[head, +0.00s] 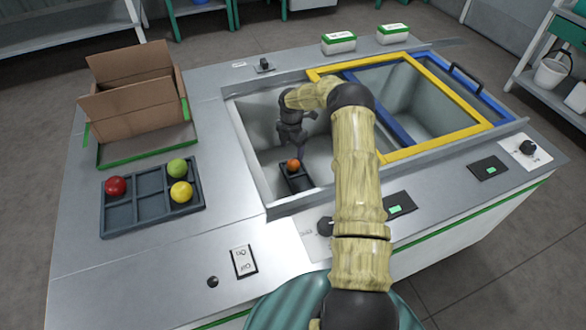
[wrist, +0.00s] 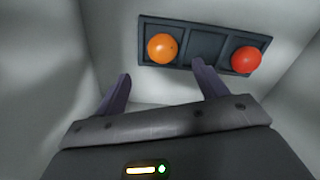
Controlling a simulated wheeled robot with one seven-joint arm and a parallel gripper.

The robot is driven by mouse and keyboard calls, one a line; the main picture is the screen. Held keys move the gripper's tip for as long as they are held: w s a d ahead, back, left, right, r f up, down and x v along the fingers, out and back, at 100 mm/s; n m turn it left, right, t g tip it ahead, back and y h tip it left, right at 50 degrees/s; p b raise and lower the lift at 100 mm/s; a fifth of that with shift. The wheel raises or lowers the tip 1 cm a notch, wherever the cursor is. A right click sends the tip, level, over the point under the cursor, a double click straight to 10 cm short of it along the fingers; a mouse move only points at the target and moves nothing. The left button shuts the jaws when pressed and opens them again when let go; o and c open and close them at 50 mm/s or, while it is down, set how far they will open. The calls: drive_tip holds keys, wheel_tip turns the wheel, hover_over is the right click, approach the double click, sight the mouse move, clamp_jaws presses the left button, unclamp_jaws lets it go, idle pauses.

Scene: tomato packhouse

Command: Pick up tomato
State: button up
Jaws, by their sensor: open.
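In the wrist view an orange tomato (wrist: 162,48) sits in the left compartment of a dark three-compartment holder (wrist: 205,46), and a red tomato (wrist: 246,60) sits in the right one. The middle compartment is empty. The holder lies at the bottom of a grey-walled bin. My gripper (wrist: 160,75) is open and empty, with its fingertips short of the holder. In the head view my gripper (head: 300,152) reaches down into the open bin, close to the orange tomato (head: 293,165). The red tomato in the bin is hidden there.
Bin walls (head: 250,155) surround my gripper. A yellow-framed lid (head: 445,88) covers the neighbouring bin section. On the counter's left, a compartment tray (head: 121,217) holds a red, a green and a yellow tomato, and an open cardboard box (head: 135,115) stands behind it.

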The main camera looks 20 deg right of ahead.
sight(293, 161)
wheel_tip(293, 161, down, 3)
drive_tip(key=shift+r, duration=0.1)
drive_tip(key=f+b, duration=0.2)
drive_tip(key=f, duration=0.1)
drive_tip(key=f+b, duration=0.1)
drive_tip(key=f, duration=0.1)
drive_tip(key=shift+s+d+f, duration=0.1)
drive_tip(key=shift+s+d, duration=0.05)
drive_tip(key=shift+d, duration=0.1)
idle(0.5)
drive_tip(key=c, duration=0.8)
